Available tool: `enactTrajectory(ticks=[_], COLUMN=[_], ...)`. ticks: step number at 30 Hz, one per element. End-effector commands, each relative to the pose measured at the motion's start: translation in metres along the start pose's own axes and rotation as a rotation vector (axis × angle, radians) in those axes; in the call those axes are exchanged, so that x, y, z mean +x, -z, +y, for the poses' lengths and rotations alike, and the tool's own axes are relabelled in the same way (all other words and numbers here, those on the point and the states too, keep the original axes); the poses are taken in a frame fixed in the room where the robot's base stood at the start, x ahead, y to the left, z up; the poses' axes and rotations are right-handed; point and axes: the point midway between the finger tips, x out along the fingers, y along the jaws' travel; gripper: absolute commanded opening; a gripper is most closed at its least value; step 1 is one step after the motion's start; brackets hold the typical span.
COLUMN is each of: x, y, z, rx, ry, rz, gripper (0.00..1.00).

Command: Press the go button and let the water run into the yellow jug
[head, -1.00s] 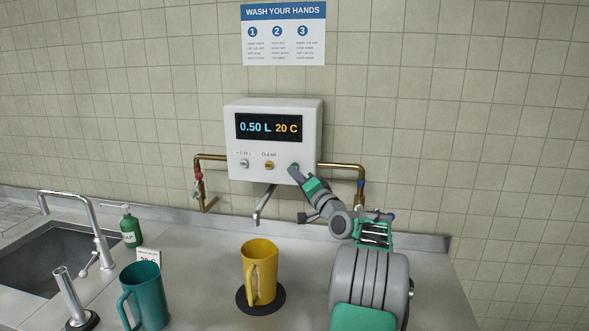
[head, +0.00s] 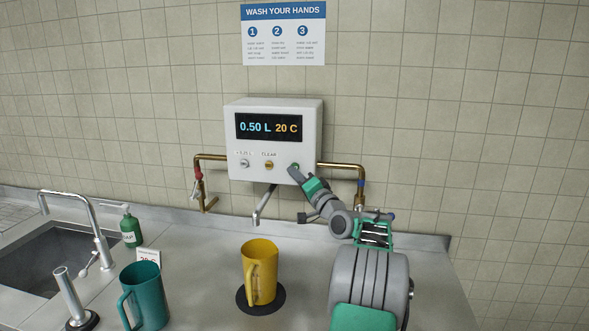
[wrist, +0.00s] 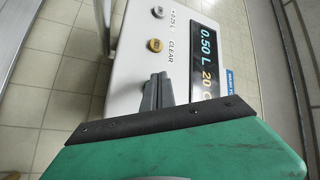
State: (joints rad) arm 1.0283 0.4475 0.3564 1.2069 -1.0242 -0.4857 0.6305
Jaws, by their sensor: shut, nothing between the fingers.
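A white water dispenser box (head: 300,115) hangs on the tiled wall. Its display (head: 268,127) reads 0.50 L and 20 C. Below are a silver +0.25 L button (head: 244,164), a brass CLEAR button (head: 269,165) and a green-ringed button (head: 295,167) at the right. My gripper (head: 293,172) is shut, its tips at the green-ringed button; contact is hard to tell. In the wrist view the fingers (wrist: 157,90) point at the box and hide that button. The yellow jug (head: 260,272) stands upright on a black round mat (head: 246,303), below the spout (head: 263,205). No water stream shows.
A teal jug (head: 146,297) stands at the front left, beside a small card (head: 149,256). A sink (head: 45,262) with a tap (head: 92,222) and a green soap bottle (head: 131,229) are further left. Brass pipes (head: 340,166) flank the box.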

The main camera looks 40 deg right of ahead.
Motion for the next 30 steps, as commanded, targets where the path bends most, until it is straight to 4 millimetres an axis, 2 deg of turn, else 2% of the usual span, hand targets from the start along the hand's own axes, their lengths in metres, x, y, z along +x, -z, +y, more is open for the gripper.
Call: enactTrajectory(ticks=[30], x=[0.0061], y=[0.0042], z=[0.0042], rx=[0.000], ry=[0.000], rz=[0.000], gripper=[0.00])
